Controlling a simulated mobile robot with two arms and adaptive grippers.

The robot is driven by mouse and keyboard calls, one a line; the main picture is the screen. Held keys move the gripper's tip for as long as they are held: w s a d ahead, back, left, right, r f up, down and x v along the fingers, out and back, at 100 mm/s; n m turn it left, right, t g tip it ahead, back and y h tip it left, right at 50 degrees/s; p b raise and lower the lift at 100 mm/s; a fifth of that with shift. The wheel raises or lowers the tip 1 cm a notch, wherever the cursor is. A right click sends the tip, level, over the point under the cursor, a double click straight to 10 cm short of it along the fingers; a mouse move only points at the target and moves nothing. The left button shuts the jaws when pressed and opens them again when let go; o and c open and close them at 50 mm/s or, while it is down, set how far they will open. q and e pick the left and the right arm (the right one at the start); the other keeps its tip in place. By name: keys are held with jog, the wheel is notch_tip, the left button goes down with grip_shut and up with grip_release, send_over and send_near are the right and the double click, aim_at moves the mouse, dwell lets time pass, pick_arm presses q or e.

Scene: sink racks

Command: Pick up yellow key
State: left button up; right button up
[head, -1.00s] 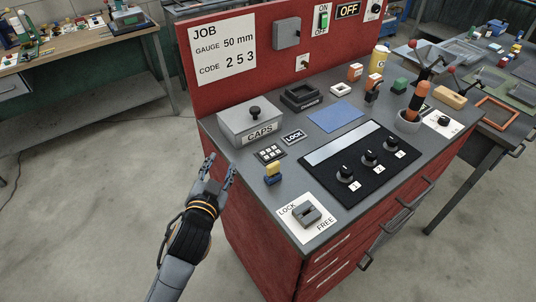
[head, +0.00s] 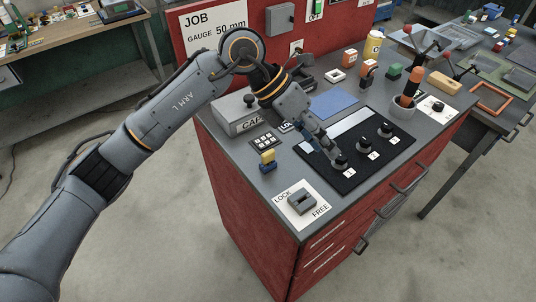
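The yellow key (head: 267,156) stands upright in a small dark base near the left edge of the red cabinet's grey top. It lies between the small keypad and the LOCK/FREE switch plate. My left gripper (head: 336,156) reaches over the cabinet from the left, fingers pointing down at the knob marked 1 on the black panel. It is to the right of the yellow key and apart from it. I cannot tell whether its fingers touch the knob or how far they are parted. My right gripper is out of view.
The LOCK/FREE switch (head: 302,201) sits at the front corner. The black panel (head: 372,150) carries several knobs. A cup with a screwdriver (head: 404,107) and orange blocks stand farther back.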

aim_at(268, 152)
pick_arm(q)
jog(key=w+a+r+n+t+y, duration=0.1)
jog(key=w+a+t+y, duration=0.15)
jog(key=a, duration=0.25)
jog(key=w+a+t+y, duration=0.1)
jog(key=w+a+y, duration=0.3)
jog(key=a, duration=0.2)
jog(key=shift+g, duration=0.25)
jog(key=f, duration=0.2)
jog(key=f+p, duration=0.1)
jog(key=f, duration=0.2)
jog(key=d+f+p, duration=0.1)
jog(key=f, duration=0.2)
jog(key=shift+w, duration=0.1)
jog(key=f+p, duration=0.3)
jog(key=f, duration=0.1)
jog(key=shift+w+d, duration=0.1)
jog(key=shift+w, duration=0.25)
jog(key=shift+d+f, duration=0.1)
jog(key=shift+f, duration=0.55)
jog(key=shift+w, duration=0.1)
grip_shut()
